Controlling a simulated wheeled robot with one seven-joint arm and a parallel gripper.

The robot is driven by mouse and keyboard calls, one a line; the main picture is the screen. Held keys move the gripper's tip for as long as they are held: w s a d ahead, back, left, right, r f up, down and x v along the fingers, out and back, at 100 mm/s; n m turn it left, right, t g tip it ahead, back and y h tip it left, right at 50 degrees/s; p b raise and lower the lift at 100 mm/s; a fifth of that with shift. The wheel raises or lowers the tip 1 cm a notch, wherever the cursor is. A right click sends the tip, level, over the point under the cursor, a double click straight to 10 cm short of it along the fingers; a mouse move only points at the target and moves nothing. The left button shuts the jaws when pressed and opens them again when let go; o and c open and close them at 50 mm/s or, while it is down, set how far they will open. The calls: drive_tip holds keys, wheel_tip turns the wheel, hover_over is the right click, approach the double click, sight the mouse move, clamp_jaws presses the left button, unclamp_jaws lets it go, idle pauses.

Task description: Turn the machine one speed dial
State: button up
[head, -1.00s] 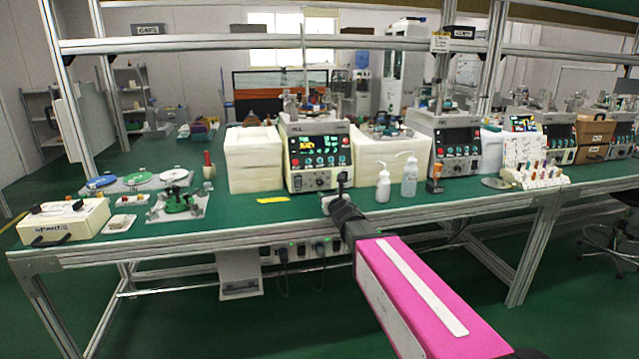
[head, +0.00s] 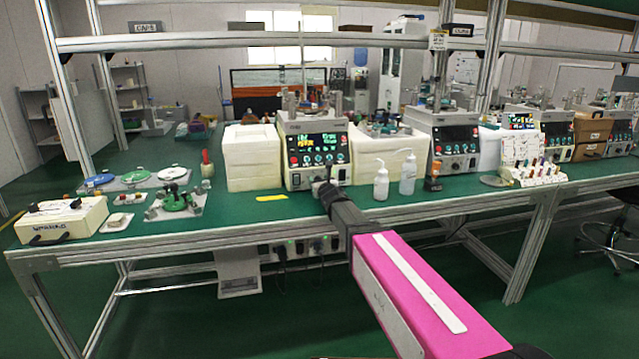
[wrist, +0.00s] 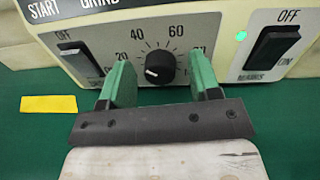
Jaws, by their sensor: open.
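The speed dial (wrist: 160,68) is a black round knob with a white pointer mark on the machine's light front panel, in the middle of the wrist view. The pointer is toward the lower left. Printed numbers ring the dial. My gripper (wrist: 161,80) is open, with one green finger on each side of the dial; I cannot tell whether they touch it. In the head view, machine one (head: 313,148) stands on the bench with its display lit. My gripper (head: 322,184) is at its lower front there, and the arm hides the dial.
In the wrist view, rocker switches flank the dial, one at left (wrist: 80,62) and one at right (wrist: 271,52). A yellow strip (wrist: 48,104) lies on the green bench. In the head view, white bottles (head: 381,184) stand right of my arm, and white blocks (head: 254,158) flank the machine.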

drive_tip(key=c, duration=0.9)
drive_tip(key=m, duration=0.3)
drive_tip(key=shift+m, duration=2.2)
drive_tip(key=o, duration=0.9)
